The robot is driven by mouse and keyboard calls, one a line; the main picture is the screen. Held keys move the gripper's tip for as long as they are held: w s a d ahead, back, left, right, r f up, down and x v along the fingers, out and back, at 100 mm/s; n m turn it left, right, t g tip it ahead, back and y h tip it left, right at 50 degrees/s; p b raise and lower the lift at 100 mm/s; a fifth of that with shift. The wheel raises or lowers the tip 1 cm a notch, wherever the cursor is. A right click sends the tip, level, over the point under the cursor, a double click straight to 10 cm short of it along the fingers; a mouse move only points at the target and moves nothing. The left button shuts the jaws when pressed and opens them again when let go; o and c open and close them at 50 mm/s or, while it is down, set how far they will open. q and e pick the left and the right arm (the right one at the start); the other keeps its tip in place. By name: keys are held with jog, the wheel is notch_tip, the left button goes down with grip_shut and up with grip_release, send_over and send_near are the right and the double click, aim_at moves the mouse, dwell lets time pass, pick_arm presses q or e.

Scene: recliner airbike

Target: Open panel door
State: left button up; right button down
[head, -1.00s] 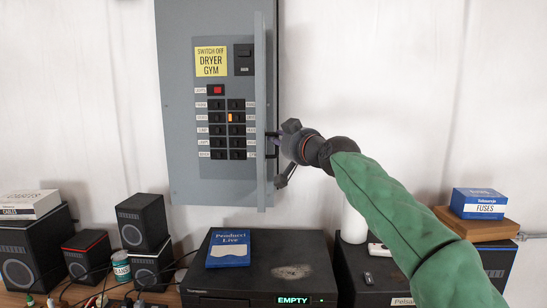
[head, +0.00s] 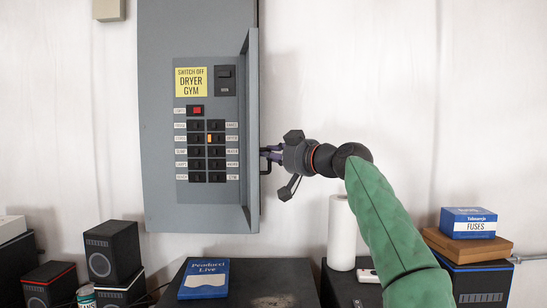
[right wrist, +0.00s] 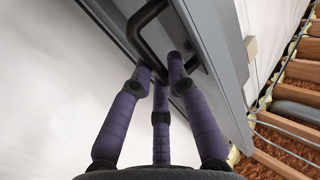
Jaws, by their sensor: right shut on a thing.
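The grey electrical panel (head: 158,130) hangs on the white wall, with its breakers and yellow label in plain view. Its door (head: 253,120) is swung out on the right side and is seen nearly edge-on. A dark bar handle (head: 266,168) is on the door's outer face; the handle also shows in the right wrist view (right wrist: 136,32). My right gripper (head: 272,155) is at the handle, to the right of the door. In the right wrist view its purple fingers (right wrist: 160,76) are closed around the handle bar. My left gripper is out of view.
Below the panel stand a black box with a blue book (head: 205,278) on it, and small speakers (head: 112,250) at the left. At the right are a paper roll (head: 342,235) and a blue fuses box (head: 468,222). The wall around the door is clear.

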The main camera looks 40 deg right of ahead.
jog(key=shift+s+d+r+y, duration=0.25)
jog(key=shift+d+r+y, duration=0.15)
dwell(0.4)
jog(key=c, duration=1.5)
grip_release()
jog(key=shift+n, duration=0.3)
jog(key=s, duration=1.1)
jog(key=shift+s+f, duration=0.2)
jog(key=shift+f, duration=0.2)
